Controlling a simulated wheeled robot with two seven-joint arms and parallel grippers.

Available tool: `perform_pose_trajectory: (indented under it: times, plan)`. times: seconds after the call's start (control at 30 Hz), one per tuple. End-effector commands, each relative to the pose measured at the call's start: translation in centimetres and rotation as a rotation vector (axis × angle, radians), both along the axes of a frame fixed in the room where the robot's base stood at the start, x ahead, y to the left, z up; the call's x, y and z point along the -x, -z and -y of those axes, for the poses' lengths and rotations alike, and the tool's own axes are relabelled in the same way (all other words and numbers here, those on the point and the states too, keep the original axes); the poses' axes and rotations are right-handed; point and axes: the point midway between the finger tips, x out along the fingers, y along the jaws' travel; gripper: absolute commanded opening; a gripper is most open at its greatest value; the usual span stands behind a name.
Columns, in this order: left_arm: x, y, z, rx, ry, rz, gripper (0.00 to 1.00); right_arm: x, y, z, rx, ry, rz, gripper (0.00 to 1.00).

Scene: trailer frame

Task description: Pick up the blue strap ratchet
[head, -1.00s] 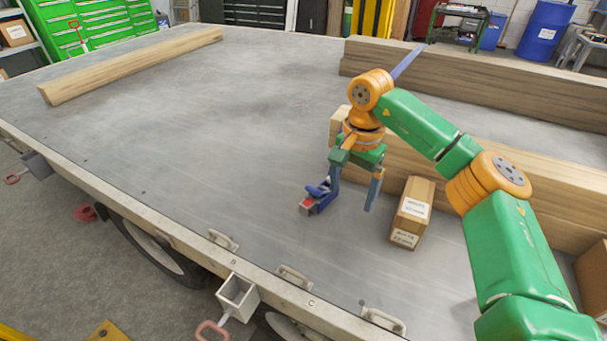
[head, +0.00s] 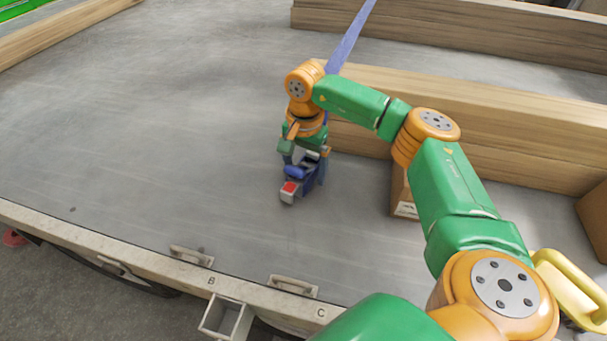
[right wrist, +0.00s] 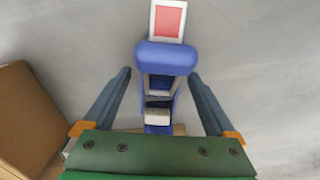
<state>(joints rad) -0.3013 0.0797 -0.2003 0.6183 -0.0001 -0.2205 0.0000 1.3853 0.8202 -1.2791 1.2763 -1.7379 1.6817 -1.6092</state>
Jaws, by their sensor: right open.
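The blue strap ratchet (head: 296,172) sits on the grey trailer bed, with a red-and-white end piece (head: 288,188) toward the near side. It also shows in the right wrist view (right wrist: 166,58), upright in the picture between the fingers. My right gripper (head: 305,165) is at the ratchet, pointing down. In the right wrist view its two fingers (right wrist: 162,95) are open, one on each side of the ratchet, with a gap on both sides. The gripper hides part of the ratchet in the head view. My left gripper is in neither view.
A cardboard box (head: 402,195) stands right of the gripper, partly behind my arm; a box also shows in the right wrist view (right wrist: 35,115). The bed (head: 150,150) to the left is clear.

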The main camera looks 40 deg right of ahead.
Motion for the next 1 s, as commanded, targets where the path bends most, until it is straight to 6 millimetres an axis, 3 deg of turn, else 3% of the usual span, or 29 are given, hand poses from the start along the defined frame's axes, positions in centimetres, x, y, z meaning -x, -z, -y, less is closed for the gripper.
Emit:
perform_pose_trajectory:
  times: [0.03,0.37,0.77,0.9,1.0]
  plan:
    - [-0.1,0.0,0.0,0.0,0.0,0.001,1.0,0.0,0.0,0.0,0.0,0.0,0.0,0.89]
    - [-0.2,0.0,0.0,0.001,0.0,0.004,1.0,0.0,0.0,0.0,0.0,0.0,0.0,0.0]
    - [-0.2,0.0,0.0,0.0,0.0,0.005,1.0,-0.1,-0.7,0.0,-0.001,0.0,0.003,0.0]
    - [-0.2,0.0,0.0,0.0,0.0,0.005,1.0,-0.2,-3.4,-0.1,-0.002,0.0,0.007,0.0]
    - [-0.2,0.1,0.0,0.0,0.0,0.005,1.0,2.0,-5.8,-0.5,0.0,-0.004,0.008,0.0]
